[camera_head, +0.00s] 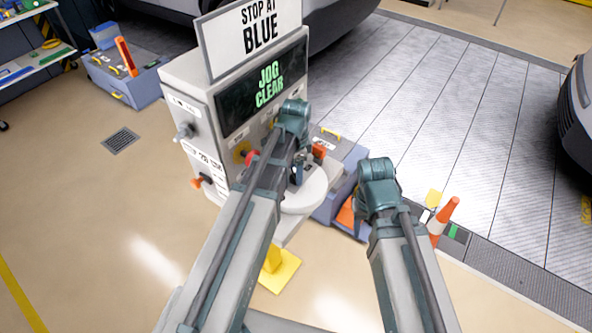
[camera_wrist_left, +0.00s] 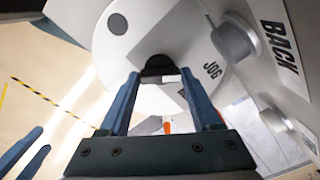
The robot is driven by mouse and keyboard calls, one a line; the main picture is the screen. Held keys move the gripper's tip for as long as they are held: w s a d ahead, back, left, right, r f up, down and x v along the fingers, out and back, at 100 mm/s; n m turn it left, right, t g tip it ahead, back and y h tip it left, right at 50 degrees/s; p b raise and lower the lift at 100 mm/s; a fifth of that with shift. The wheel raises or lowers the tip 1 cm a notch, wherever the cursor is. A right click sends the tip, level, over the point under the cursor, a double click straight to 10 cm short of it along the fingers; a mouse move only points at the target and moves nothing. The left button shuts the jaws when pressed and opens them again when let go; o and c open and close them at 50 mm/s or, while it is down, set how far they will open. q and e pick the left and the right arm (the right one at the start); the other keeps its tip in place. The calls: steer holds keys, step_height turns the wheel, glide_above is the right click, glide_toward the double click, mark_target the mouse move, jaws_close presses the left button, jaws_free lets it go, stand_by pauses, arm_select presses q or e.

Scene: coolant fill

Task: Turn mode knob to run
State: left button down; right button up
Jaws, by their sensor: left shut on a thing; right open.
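In the left wrist view my left gripper (camera_wrist_left: 160,76) is shut on this knob, with one blue finger at each side. In the head view the left gripper (camera_head: 299,168) is over the pale round plate (camera_head: 305,195), and my arm hides the knob. A run mark cannot be made out. My right gripper's two blue fingers (camera_wrist_left: 28,140) show spread and empty at the left wrist view's lower left; my right wrist hides them in the head view.
The console screen (camera_head: 265,88) reads JOG CLEAR, under a STOP AT BLUE sign (camera_head: 250,30). A grey button (camera_wrist_left: 235,40) sits beside a BACK label (camera_wrist_left: 280,40). A blue cart (camera_head: 345,190) and an orange cone (camera_head: 443,220) stand right of the console.

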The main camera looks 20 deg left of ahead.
stand_by(0.3)
arm_select(q)
steer(key=shift+c, duration=0.4)
jaws_free()
steer(key=shift+r, duration=0.1)
step_height(320, 180, up, 14)
steer(key=p, duration=1.3)
steer(key=shift+f+p, duration=0.2)
steer(key=shift+p, duration=0.2)
